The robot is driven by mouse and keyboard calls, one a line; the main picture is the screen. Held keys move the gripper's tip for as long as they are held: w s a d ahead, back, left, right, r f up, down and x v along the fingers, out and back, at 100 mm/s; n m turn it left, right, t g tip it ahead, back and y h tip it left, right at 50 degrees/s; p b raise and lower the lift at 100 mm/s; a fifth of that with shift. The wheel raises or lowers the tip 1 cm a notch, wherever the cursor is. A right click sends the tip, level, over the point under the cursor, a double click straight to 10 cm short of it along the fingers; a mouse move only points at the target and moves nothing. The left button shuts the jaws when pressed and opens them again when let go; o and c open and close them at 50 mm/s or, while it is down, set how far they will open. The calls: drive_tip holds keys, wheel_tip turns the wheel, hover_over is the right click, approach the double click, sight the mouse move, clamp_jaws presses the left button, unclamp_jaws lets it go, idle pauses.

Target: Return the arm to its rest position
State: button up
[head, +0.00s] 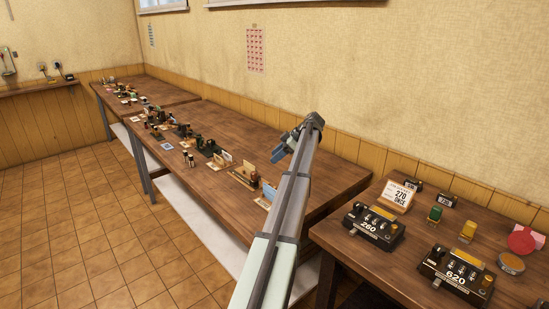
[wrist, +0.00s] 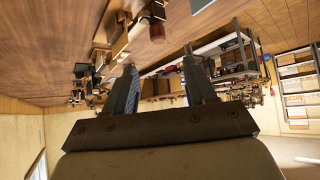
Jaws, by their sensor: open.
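My gripper (head: 281,153) is at the end of my outstretched arm, above the long wooden table (head: 260,135) in the head view. In the wrist view my gripper (wrist: 160,88) shows two dark fingers spread apart with nothing between them. The wrist picture looks upside down, with the wooden tabletop (wrist: 60,35) along its top. My gripper touches nothing that I can see. My arm hides part of the long table and the wall behind it.
A nearer table (head: 335,232) at the right holds devices marked 260 (head: 372,226) and 620 (head: 456,278), a card reading 270 (head: 398,196), and green (head: 435,213) and yellow (head: 467,230) pieces. Several small items line the long table's left side. The tiled floor (head: 90,235) is clear.

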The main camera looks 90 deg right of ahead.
drive_tip(key=shift+w, duration=0.1)
idle(0.4)
